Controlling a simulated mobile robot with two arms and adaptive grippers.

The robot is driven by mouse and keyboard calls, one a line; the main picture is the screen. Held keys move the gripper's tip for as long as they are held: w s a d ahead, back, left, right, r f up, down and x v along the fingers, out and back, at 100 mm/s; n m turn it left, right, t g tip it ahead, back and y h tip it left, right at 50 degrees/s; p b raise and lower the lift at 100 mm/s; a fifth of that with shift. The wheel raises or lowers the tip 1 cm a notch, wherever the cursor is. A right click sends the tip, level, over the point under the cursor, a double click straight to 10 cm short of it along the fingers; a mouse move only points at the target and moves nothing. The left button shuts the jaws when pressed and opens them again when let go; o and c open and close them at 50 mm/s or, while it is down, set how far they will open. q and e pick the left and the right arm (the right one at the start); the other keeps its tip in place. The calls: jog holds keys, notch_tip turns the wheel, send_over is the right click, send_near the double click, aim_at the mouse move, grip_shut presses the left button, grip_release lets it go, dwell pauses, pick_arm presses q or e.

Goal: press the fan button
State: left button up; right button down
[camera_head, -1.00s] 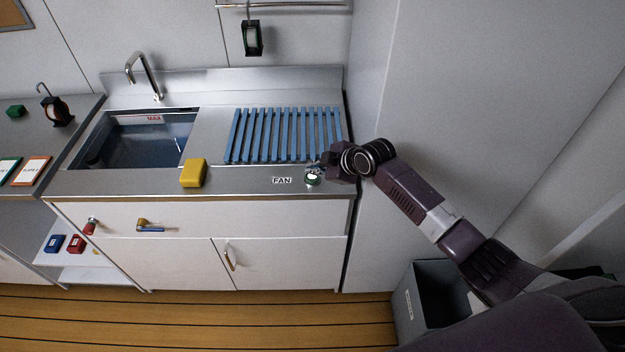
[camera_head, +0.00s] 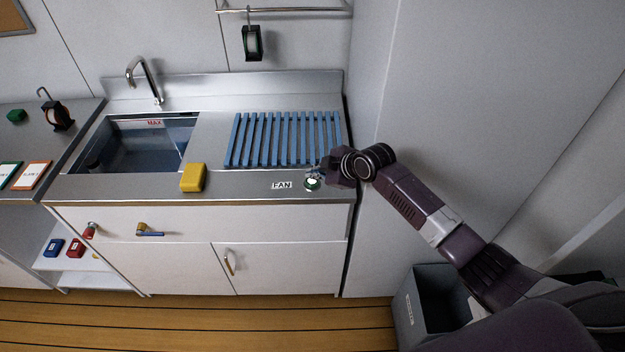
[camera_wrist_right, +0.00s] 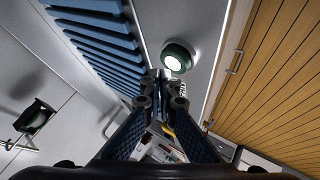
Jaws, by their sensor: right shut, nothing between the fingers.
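The fan button (camera_head: 312,183) is a green-rimmed round button with a white top, on the front strip of the steel counter. The FAN label (camera_head: 282,185) is just left of it. The button also shows in the right wrist view (camera_wrist_right: 176,58), beyond my fingertips and a little to the right. My right gripper (camera_head: 318,171) is at the button, seemingly just above and behind it. In the right wrist view its fingers (camera_wrist_right: 160,76) are shut and empty. I cannot tell whether the fingertips touch the button. My left gripper is not in view.
A blue slatted rack (camera_head: 285,138) lies on the counter behind the button. A yellow sponge-like block (camera_head: 193,177) sits left, by the sink (camera_head: 140,143). A tall grey wall (camera_head: 440,110) stands close on the right. A grey bin (camera_head: 418,310) is on the floor below my arm.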

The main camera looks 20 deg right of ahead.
aim_at(314, 182)
jog(key=shift+f, duration=0.15)
jog(key=shift+f+b, duration=0.3)
jog(key=shift+f, duration=0.35)
dwell(0.8)
jog(key=shift+r+p, duration=0.45)
jog(key=shift+r, duration=0.35)
notch_tip(314, 182, up, 6)
jog(key=p, duration=0.5)
dwell(0.4)
